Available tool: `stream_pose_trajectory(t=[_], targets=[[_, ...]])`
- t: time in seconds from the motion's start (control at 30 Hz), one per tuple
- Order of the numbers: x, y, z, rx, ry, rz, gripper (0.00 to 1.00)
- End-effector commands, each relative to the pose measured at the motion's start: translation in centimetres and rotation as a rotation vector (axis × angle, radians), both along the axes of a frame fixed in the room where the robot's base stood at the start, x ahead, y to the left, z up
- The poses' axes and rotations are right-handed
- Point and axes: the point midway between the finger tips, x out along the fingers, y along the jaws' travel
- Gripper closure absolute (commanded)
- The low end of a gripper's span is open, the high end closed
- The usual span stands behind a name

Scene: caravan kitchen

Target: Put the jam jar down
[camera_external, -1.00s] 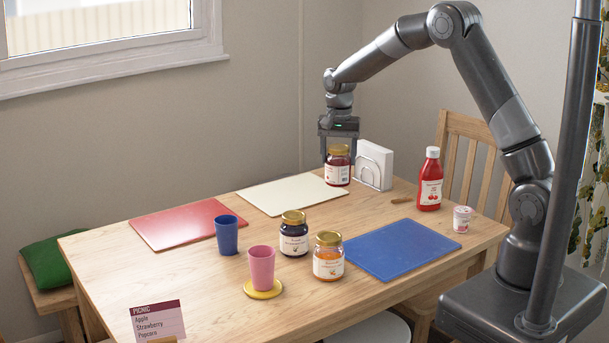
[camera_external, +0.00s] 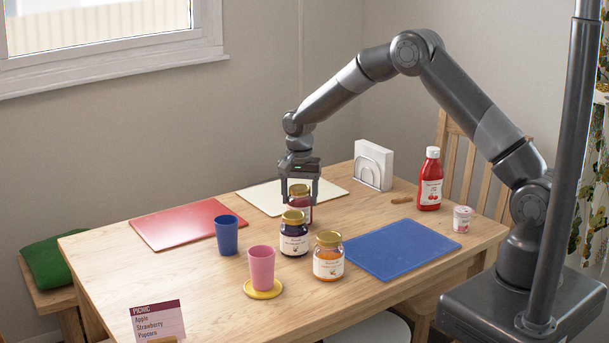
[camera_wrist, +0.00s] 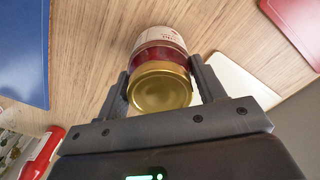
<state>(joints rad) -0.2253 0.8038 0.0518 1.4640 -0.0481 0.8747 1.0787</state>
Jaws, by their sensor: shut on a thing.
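A red jam jar with a gold lid and pale label is held in my gripper (camera_external: 300,190). The red jam jar (camera_external: 300,210) is partly hidden by the fingers and the dark jar in front. In the wrist view the jar's gold lid (camera_wrist: 160,90) sits between the two fingers (camera_wrist: 163,88). I cannot tell whether its base touches the table. A dark purple jam jar (camera_external: 293,243) stands just in front of it. An orange jam jar (camera_external: 328,265) stands nearer the front, to the right. The wooden table (camera_external: 200,290) lies beneath.
A cream mat (camera_external: 262,198) lies just behind the held jar, a red mat (camera_external: 175,225) left, a blue mat (camera_external: 400,250) right. A blue cup (camera_external: 226,240) and a pink cup (camera_external: 262,268) on a yellow coaster stand left. A napkin holder (camera_external: 374,165) and ketchup bottle (camera_external: 430,180) stand back right.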

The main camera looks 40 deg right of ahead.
Motion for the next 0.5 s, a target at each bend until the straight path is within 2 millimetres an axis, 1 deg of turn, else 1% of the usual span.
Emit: stream_pose_trajectory(t=[0.07,0.37,0.4,0.5], targets=[[0.06,0.01,-0.33,0.001,-0.002,0.000,0.74],[0.06,-0.01,-0.55,0.000,-0.001,0.000,0.74],[0.02,-0.02,-0.64,-0.001,-0.001,0.000,0.35],[0.02,-0.02,-0.62,-0.001,-0.001,0.000,0.27]])
